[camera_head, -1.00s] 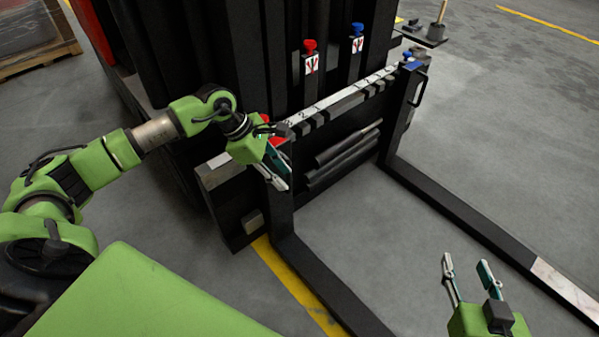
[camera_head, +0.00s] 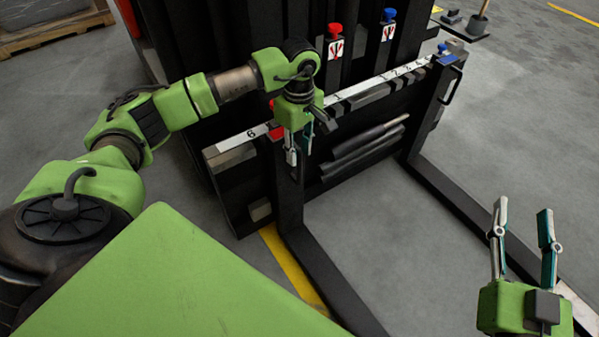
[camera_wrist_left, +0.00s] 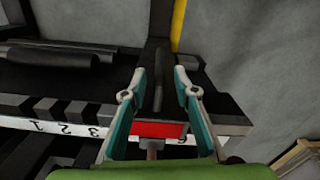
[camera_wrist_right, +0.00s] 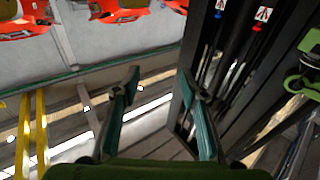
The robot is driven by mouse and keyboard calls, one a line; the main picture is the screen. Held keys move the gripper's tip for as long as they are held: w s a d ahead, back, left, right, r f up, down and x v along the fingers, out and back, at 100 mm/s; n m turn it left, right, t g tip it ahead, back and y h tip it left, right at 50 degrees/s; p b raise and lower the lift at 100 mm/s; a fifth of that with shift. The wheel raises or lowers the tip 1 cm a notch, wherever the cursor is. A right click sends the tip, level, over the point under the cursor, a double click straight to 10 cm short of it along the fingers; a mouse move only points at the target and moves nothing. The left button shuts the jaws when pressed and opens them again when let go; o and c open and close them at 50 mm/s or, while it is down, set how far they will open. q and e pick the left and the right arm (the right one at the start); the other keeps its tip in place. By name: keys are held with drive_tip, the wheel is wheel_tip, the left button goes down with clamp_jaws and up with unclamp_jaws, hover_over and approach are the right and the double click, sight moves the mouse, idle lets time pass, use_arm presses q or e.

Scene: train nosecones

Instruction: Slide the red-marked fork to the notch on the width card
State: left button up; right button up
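The red-marked fork (camera_head: 288,200) hangs near the left end of the carriage, its red mark (camera_head: 277,133) at the number strip (camera_head: 388,77). My left gripper (camera_head: 298,156) points down at the top of this fork. In the left wrist view its fingers (camera_wrist_left: 158,75) are apart, on either side of the fork's dark handle (camera_wrist_left: 158,92), with a gap at each side. The red mark (camera_wrist_left: 158,130) lies between them, left of a partly hidden 6. My right gripper (camera_head: 524,218) is open and empty at the lower right. I cannot make out the width card's notch.
The blue-marked fork (camera_head: 432,115) stands at the carriage's right end. Red (camera_head: 335,32) and blue (camera_head: 388,17) knobs stand behind the strip. A pallet (camera_head: 55,30) is far left. The floor between the forks is clear.

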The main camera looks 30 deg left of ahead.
use_arm(q)
drive_tip(key=b, duration=0.1)
hover_over(299, 181)
drive_tip(key=f, duration=0.5)
drive_tip(key=shift+w+a, duration=0.25)
drive_tip(key=shift+w, duration=0.05)
wheel_tip(299, 181, down, 4)
drive_tip(key=shift+f+b, duration=0.1)
drive_tip(key=shift+b, duration=0.55)
drive_tip(key=shift+f, duration=0.15)
use_arm(e)
drive_tip(key=s+r+t+y, duration=0.2)
drive_tip(key=s+r+t, duration=0.4)
drive_tip(key=r, duration=0.6)
drive_tip(key=shift+t+y, duration=0.3)
drive_tip(key=shift+t, duration=0.3)
drive_tip(key=shift+r, duration=0.1)
use_arm(q)
clamp_jaws()
